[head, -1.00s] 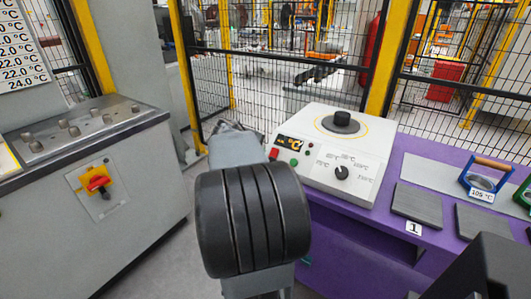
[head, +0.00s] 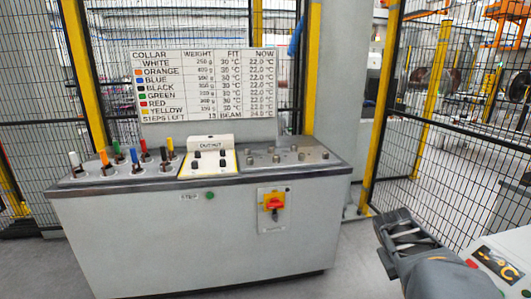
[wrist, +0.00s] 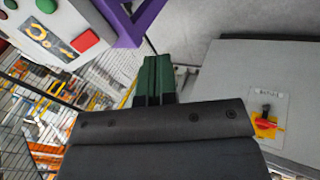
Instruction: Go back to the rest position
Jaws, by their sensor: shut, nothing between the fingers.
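My gripper (wrist: 155,82) shows in the wrist view as two dark green fingers, shut together and empty. It hangs in free air, with the grey floor and the side of a grey cabinet (wrist: 225,85) beyond it. In the head view a dark part of my arm shows at the lower right, beside the white heater panel (head: 497,262). I cannot make out the fingertips in that view.
A grey console (head: 170,240) stands ahead, carrying several coloured-handled pegs, an output plate (head: 208,162) and a red-yellow switch (head: 273,204). A collar chart (head: 205,85) is behind it. Mesh fencing (head: 450,130) closes the right. Floor between console and arm is clear.

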